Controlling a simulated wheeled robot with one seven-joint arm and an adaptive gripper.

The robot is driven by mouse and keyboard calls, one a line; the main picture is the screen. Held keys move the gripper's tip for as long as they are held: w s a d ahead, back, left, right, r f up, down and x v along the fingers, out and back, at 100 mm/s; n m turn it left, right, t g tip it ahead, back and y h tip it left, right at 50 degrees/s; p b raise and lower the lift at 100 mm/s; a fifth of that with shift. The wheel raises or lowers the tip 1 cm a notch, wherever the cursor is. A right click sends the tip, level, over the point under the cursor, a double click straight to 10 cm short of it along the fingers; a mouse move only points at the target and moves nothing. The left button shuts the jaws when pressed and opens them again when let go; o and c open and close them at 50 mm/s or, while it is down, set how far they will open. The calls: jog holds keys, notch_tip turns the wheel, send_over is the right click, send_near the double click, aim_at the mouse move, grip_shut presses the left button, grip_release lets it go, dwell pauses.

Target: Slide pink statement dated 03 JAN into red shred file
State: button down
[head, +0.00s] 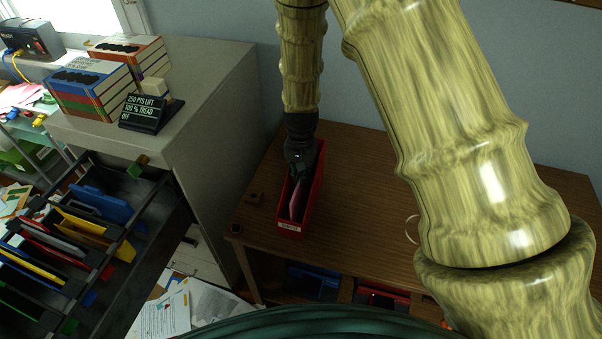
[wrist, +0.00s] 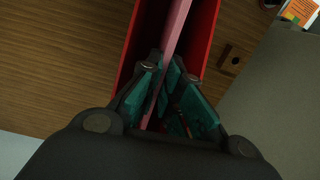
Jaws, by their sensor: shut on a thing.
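The red shred file (head: 290,229) is a narrow, upright, open-topped box on the brown wooden table, with a small white label on its near end. The pink statement (head: 297,194) stands on edge inside it, between its walls. My gripper (head: 298,170) reaches down into the far part of the file. In the wrist view my gripper (wrist: 165,95) has its teal pads closed on the pink statement (wrist: 176,35), with the red file (wrist: 205,30) walls on both sides. The statement's printed date cannot be read, and its lower edge is hidden.
A grey cabinet (head: 215,85) stands left of the table (head: 360,190), with binders (head: 95,85) and a small black sign (head: 150,112) on top. An open drawer (head: 150,215) with coloured folders juts out at left. Blue and red trays sit under the table. Table space right of the file is clear.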

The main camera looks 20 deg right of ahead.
jog(key=c, duration=1.5)
grip_release()
jog(key=shift+r+p, duration=2.95)
jog(key=shift+r, duration=1.05)
jog(key=shift+f, duration=0.1)
